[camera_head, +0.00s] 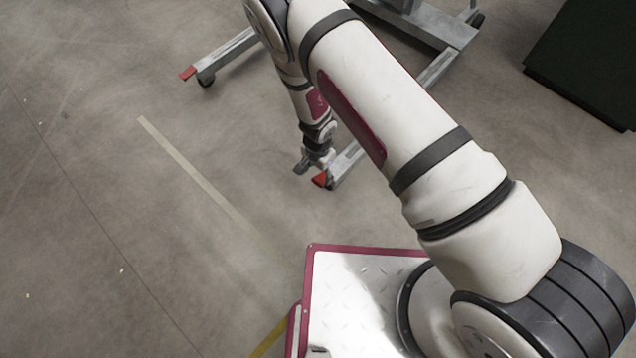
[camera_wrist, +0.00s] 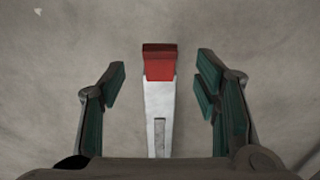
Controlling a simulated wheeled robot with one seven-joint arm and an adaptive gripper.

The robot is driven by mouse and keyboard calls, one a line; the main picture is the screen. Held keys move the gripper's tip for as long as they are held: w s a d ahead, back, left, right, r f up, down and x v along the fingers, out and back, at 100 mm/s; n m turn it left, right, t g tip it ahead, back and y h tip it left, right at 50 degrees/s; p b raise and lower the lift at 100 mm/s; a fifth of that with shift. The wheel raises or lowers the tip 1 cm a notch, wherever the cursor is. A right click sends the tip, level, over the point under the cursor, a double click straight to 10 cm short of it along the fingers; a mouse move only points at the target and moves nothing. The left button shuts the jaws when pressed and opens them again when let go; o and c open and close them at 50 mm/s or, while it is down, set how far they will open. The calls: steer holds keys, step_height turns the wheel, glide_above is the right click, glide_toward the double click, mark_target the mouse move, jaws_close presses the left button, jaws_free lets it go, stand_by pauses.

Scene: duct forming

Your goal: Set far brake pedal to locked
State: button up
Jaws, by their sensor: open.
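A wheeled grey metal stand has two legs with red pedal ends in the head view. One red pedal (camera_head: 188,72) is at the upper left, farther from my base. The other red pedal (camera_head: 320,180) is nearer, at the picture's middle. My gripper (camera_head: 308,164) is beside or above this nearer pedal; the exact gap cannot be told. In the wrist view my gripper (camera_wrist: 161,75) is open, with a red-tipped grey bar (camera_wrist: 159,65) between its two fingers. Neither finger visibly touches it. Whether either pedal is locked cannot be told.
The stand's grey legs (camera_head: 432,72) run along the top of the head view, partly hidden by my arm. A dark box-like object (camera_head: 585,60) is at the upper right. The concrete floor (camera_head: 110,190) at the left is clear, with a pale tape line (camera_head: 190,168).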

mark_target(318, 181)
step_height(318, 181, down, 7)
steer(key=b, duration=0.2)
steer(key=shift+b, duration=0.3)
steer(key=shift+c, duration=0.6)
jaws_close()
